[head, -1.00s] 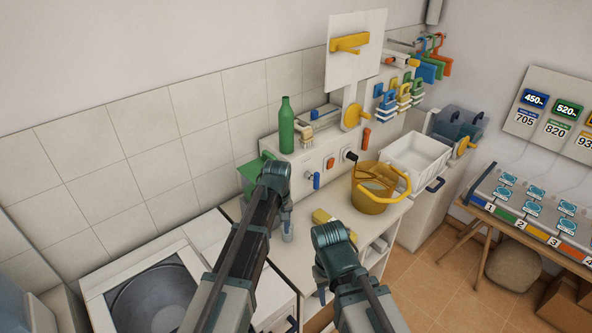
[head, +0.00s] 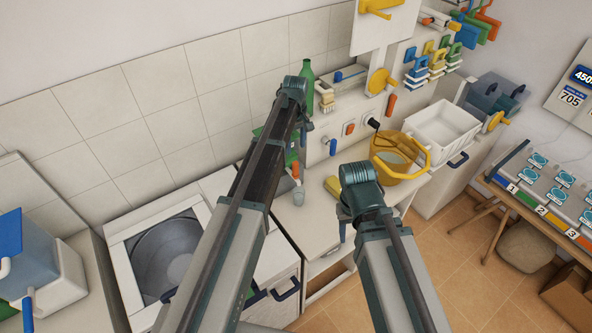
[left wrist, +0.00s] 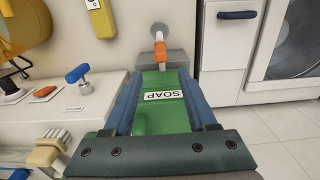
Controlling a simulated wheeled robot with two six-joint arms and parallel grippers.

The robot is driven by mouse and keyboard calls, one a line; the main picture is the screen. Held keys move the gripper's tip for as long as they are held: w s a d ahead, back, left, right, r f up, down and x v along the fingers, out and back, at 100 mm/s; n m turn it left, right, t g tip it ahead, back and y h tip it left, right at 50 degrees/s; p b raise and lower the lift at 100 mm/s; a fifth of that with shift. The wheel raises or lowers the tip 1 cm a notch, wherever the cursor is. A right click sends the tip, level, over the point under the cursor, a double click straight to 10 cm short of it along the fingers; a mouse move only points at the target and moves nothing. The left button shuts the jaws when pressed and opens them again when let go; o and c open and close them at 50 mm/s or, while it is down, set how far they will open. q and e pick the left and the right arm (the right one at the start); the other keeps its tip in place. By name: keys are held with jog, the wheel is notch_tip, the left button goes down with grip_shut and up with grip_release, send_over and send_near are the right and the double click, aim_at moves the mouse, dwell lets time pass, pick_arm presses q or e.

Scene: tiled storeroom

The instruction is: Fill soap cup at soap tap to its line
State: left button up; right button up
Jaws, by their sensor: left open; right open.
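The green soap dispenser (left wrist: 160,118), labelled SOAP, lies between the two fingers of my left gripper (left wrist: 162,82), which is open; I cannot tell whether they touch it. In the head view the dispenser (head: 262,132) is mostly hidden by my left arm, and my left gripper (head: 304,132) is seen from behind. The orange soap tap (left wrist: 160,50) points away from the dispenser, and also shows in the head view (head: 295,170). A small pale cup (head: 299,198) stands on the counter below it; its line and contents are unreadable. My right gripper (head: 343,228) is open, empty, before the counter.
A yellow bucket (head: 391,168) stands on the counter (head: 318,212) to the right, near a yellow object (head: 334,186). A washing machine (head: 130,240) stands left.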

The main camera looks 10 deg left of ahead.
aim_at(296, 168)
pick_arm(q)
notch_tip(296, 168, down, 12)
jog(key=b, duration=1.1)
jog(key=shift+f+b, duration=0.2)
jog(key=shift+b, duration=0.1)
jog(key=shift+r, duration=0.1)
grip_shut()
dwell(0.5)
